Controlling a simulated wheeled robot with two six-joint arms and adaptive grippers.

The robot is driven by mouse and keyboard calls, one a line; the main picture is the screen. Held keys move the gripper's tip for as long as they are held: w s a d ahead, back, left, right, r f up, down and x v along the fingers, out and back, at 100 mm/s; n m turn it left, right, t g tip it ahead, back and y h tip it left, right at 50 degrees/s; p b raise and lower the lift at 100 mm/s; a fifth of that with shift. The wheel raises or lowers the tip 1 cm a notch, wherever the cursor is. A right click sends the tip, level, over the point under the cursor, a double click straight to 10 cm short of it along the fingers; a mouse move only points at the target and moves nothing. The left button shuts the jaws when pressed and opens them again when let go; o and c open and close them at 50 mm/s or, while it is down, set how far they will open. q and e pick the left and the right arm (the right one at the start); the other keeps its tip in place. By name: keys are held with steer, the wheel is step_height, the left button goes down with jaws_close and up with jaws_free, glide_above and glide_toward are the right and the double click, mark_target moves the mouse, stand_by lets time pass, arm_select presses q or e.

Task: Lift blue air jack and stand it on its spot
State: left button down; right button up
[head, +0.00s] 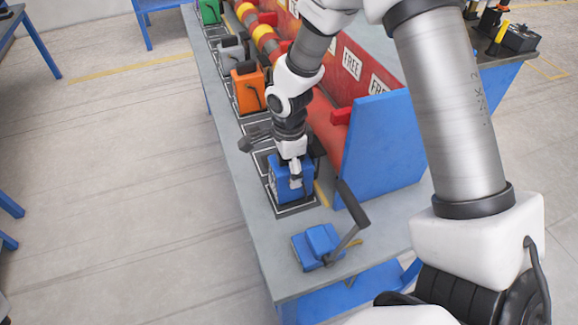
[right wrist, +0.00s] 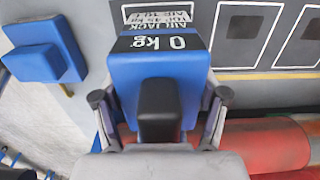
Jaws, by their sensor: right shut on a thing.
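The blue air jack (head: 283,187) is upright in my right gripper (head: 292,167) at the near part of the long grey bench. It is over or on a dark square spot with a pale outline (head: 296,208); I cannot tell whether its base touches. In the right wrist view the blue air jack (right wrist: 160,75) fills the middle, with a black part in front and "0 kg" on a dark band. The fingers of the right gripper (right wrist: 160,110) lie on both sides of it. Lettering reading "AIR JACK" shows on the marking beyond it. My left gripper is not in view.
A blue block with a dark lever (head: 318,244) lies near the bench's front end. An orange jack (head: 248,88) and a grey one (head: 231,54) stand on spots farther along. A blue upright panel (head: 380,150) and red machine stand close on the right.

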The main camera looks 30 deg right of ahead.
steer(key=shift+f+b, duration=0.4)
stand_by(0.4)
steer(key=o, duration=1.9)
steer(key=shift+c, duration=0.2)
